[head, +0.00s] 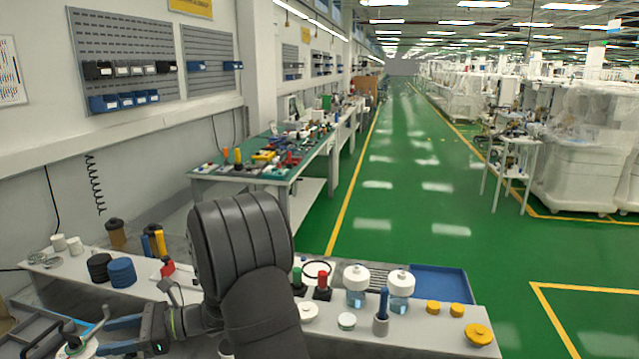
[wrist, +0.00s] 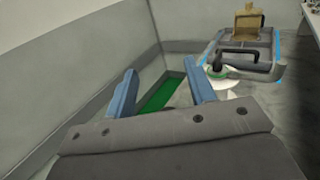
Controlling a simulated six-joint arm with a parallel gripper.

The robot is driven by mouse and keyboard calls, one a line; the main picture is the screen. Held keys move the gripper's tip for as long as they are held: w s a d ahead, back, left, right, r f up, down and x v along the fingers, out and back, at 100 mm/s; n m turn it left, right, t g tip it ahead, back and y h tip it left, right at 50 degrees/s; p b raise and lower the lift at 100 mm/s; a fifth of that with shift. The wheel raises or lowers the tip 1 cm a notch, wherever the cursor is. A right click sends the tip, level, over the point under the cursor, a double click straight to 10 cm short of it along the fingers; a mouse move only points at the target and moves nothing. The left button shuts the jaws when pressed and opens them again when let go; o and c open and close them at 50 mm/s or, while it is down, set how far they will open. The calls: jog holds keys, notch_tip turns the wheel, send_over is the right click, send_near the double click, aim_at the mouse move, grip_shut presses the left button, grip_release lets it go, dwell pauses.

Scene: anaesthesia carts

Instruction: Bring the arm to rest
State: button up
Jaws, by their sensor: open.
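My gripper (head: 98,338) is at the lower left of the head view, its two blue fingers pointing left. In the wrist view my gripper (wrist: 164,78) is open, with a clear gap between the fingers and nothing held. A white round item with a dark knob (head: 76,346) is close to the fingertips in the head view. In the wrist view this white item (wrist: 222,80) lies beyond the right finger, outside the gap. My dark arm covers the middle of the near bench in the head view.
A grey case with a black handle (wrist: 238,66) stands beyond the right finger. The near bench (head: 425,325) holds white-lidded jars (head: 400,290), yellow caps, a blue tray (head: 440,283) and dark and blue discs (head: 122,272). A wall is on the left. The green aisle (head: 410,190) is clear.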

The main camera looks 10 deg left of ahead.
notch_tip(320, 180, up, 3)
jog(key=shift+d+r, duration=0.1)
jog(key=shift+d, duration=0.05)
jog(key=v, duration=1.7)
jog(key=s+a+r+n+t+h, duration=0.1)
jog(key=s+a+r+n+h, duration=0.35)
jog(key=s+n+h, duration=0.35)
jog(key=s+r+n+t+h, duration=0.1)
jog(key=s+r+t+h, duration=0.3)
jog(key=r+t, duration=0.3)
notch_tip(320, 180, up, 3)
jog(key=shift+s+n, duration=0.15)
jog(key=shift+n, duration=0.25)
